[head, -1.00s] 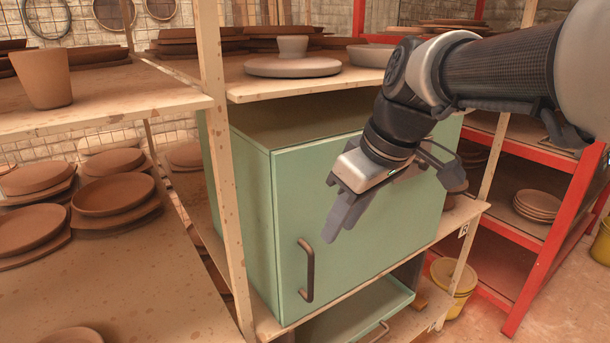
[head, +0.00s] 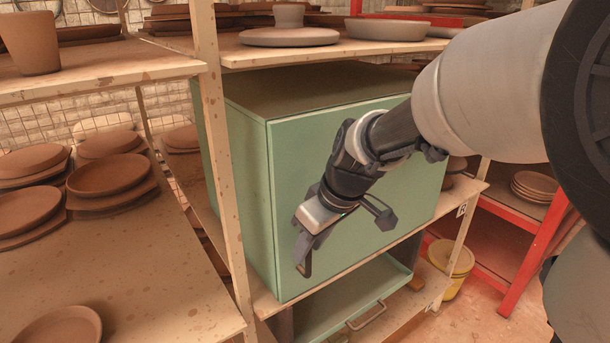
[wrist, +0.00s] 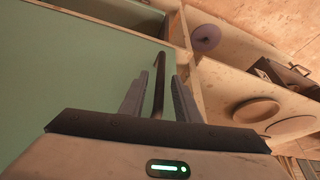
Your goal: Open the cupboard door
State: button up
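The green cupboard (head: 240,185) stands on a shelf of the wooden rack, and its front door (head: 300,155) is shut. A dark upright bar handle (head: 306,268) is at the door's lower left; my gripper hides most of it. My gripper (head: 306,248) is at the handle, with its fingers pointing at the door. In the wrist view, the handle (wrist: 159,88) runs between the two grey fingers, with gaps visible on both sides. My gripper is open.
A green drawer (head: 345,295) with its own handle (head: 367,316) sits below the cupboard. A wooden post (head: 225,170) rises close to its left edge. Plates stand on the left shelf (head: 130,265). A red rack (head: 535,250) and yellow bucket (head: 447,287) are at right.

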jog(key=shift+w+a+f, duration=0.15)
jog(key=shift+w+f, duration=0.05)
jog(key=shift+f, duration=0.35)
grip_shut()
